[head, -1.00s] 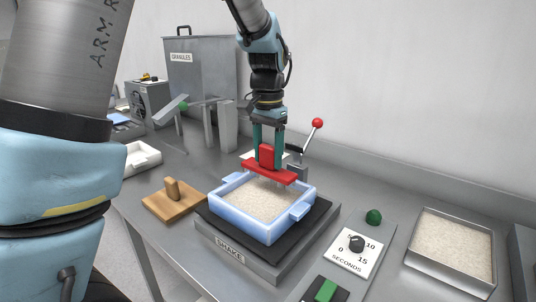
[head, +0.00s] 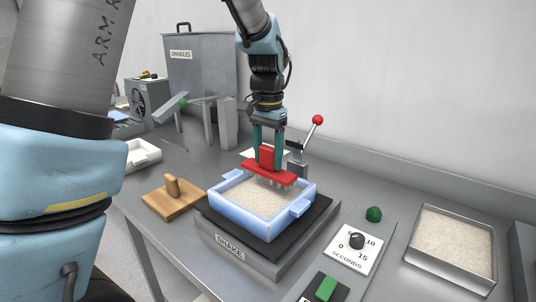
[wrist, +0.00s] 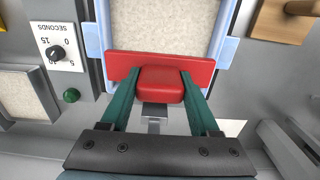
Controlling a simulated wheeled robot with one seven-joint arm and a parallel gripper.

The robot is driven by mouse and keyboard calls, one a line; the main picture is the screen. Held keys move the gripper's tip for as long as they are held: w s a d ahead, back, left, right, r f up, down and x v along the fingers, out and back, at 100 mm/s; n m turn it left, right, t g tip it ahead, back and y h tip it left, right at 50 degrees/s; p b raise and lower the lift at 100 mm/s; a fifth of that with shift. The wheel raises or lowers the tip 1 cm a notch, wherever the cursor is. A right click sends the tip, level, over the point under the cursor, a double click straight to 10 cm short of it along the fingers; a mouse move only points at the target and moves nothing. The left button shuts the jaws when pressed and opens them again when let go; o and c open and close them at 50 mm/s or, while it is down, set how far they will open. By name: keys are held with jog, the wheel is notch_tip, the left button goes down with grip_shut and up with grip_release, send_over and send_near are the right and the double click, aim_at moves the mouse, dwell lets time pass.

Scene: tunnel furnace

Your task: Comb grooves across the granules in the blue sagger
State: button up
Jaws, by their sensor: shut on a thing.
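The blue sagger (head: 236,215) sits on the black top of the shake plate and holds pale granules (head: 252,199), whose surface looks fairly even. My gripper (head: 267,150) is shut on the red comb (head: 268,173). The comb's red bar lies across the far side of the sagger, with its light teeth pointing down toward the granules. I cannot tell whether the teeth touch them. In the wrist view the green fingers clasp the comb's red handle block (wrist: 160,84), and its bar spans the sagger's width (wrist: 228,40); the teeth are hidden there.
A wooden block with a knob (head: 172,196) lies left. A red-knobbed lever (head: 316,122) stands just behind right. A seconds dial (head: 355,241), a green button (head: 326,288) and a tray of granules (head: 452,245) are at right.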

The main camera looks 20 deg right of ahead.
aim_at(266, 168)
jog(key=shift+f+b, duration=0.55)
jog(key=shift+f, duration=0.65)
jog(key=shift+f+b, duration=0.3)
jog(key=shift+f, duration=0.25)
dwell(0.3)
jog(key=shift+h+b, duration=0.3)
jog(key=shift+b, duration=0.3)
jog(key=shift+r+t+h+b, duration=0.25)
jog(key=shift+t+h+b, duration=0.55)
jog(key=shift+b, duration=1.25)
jog(key=shift+a, duration=0.1)
jog(key=shift+s+a+f, duration=0.2)
jog(key=shift+s+a, duration=0.05)
jog(key=shift+a, duration=0.05)
jog(key=shift+f, duration=0.1)
